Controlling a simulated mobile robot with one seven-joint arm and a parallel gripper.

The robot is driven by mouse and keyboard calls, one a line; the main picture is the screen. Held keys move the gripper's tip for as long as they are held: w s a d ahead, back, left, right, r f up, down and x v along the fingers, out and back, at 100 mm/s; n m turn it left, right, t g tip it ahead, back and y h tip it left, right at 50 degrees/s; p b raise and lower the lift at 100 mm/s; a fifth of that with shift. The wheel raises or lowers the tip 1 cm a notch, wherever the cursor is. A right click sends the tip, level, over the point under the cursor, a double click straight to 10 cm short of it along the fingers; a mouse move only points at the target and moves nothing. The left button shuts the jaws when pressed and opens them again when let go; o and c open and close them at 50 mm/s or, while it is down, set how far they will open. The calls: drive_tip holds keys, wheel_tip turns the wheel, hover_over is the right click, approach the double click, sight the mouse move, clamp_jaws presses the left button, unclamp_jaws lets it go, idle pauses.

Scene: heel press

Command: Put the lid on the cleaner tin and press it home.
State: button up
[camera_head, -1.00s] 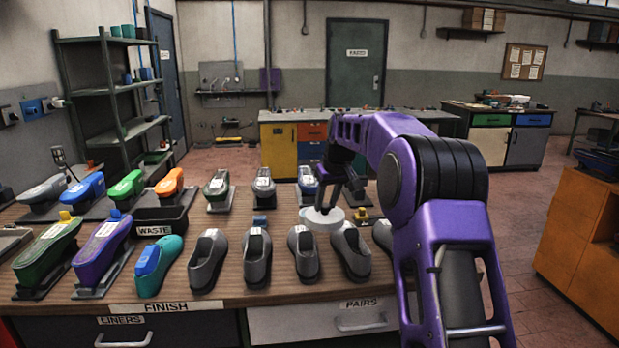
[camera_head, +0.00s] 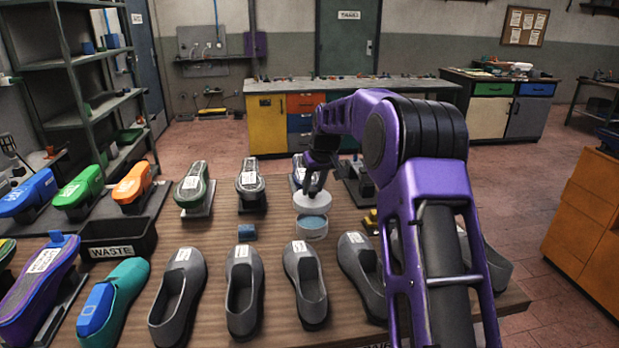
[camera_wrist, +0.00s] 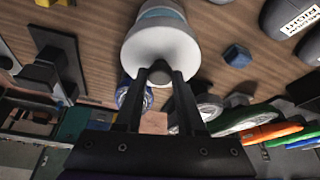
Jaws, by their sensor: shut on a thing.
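The lid (camera_head: 311,206) is a pale round disc with a knob. My gripper (camera_head: 316,187) is shut on this knob, and the wrist view shows its two fingers (camera_wrist: 160,76) on either side of it below the lid's wide face (camera_wrist: 160,48). The cleaner tin (camera_head: 312,234) is a low pale cylinder on the bench, with a blue surface inside its open top. The lid is apart from the tin, above or just behind it, leaving much of the blue in sight. In the wrist view the tin (camera_wrist: 162,5) is partly hidden behind the lid.
A small blue block (camera_head: 246,232) lies left of the tin. Grey shoes (camera_head: 305,283) line the front of the bench. Shoes on stands (camera_head: 250,180) are behind, and a black waste bin (camera_head: 120,236) is at left. Bare wood (camera_head: 275,215) lies between block and tin.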

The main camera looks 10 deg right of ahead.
sight(315, 199)
drive_tip(key=shift+w+f, duration=0.3)
drive_tip(key=shift+f, duration=0.1)
drive_tip(key=shift+s+f+b, duration=0.1)
drive_tip(key=shift+f+b, duration=1.3)
drive_tip(key=shift+f, duration=0.4)
drive_tip(key=shift+f, duration=0.2)
drive_tip(key=shift+f, duration=0.15)
drive_tip(key=shift+f, duration=0.15)
drive_tip(key=shift+f+b, duration=0.3)
drive_tip(key=shift+f, duration=0.05)
drive_tip(key=shift+f+b, duration=0.3)
drive_tip(key=shift+f, duration=0.55)
idle(1.3)
drive_tip(key=o, duration=1)
